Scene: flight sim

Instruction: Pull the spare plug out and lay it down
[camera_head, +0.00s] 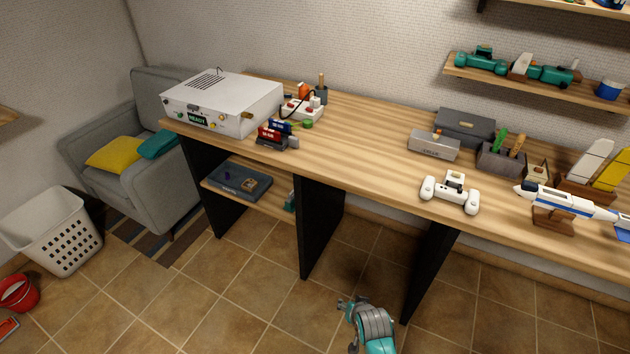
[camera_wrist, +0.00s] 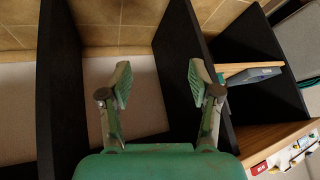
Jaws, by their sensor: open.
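My gripper (camera_head: 346,304) is low in front of the bench, over the tiled floor and well away from the strip. In the wrist view my gripper (camera_wrist: 160,84) is open, with nothing between its fingers. The plug cannot be made out in the wrist view.
The white device (camera_head: 225,102) stands at the bench's left end. Red and blue items (camera_head: 276,135) sit before the strip, and a pencil cup (camera_head: 321,94) stands behind it. Black bench panels (camera_head: 320,225) stand near my gripper. The bench middle (camera_head: 370,130) is clear.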

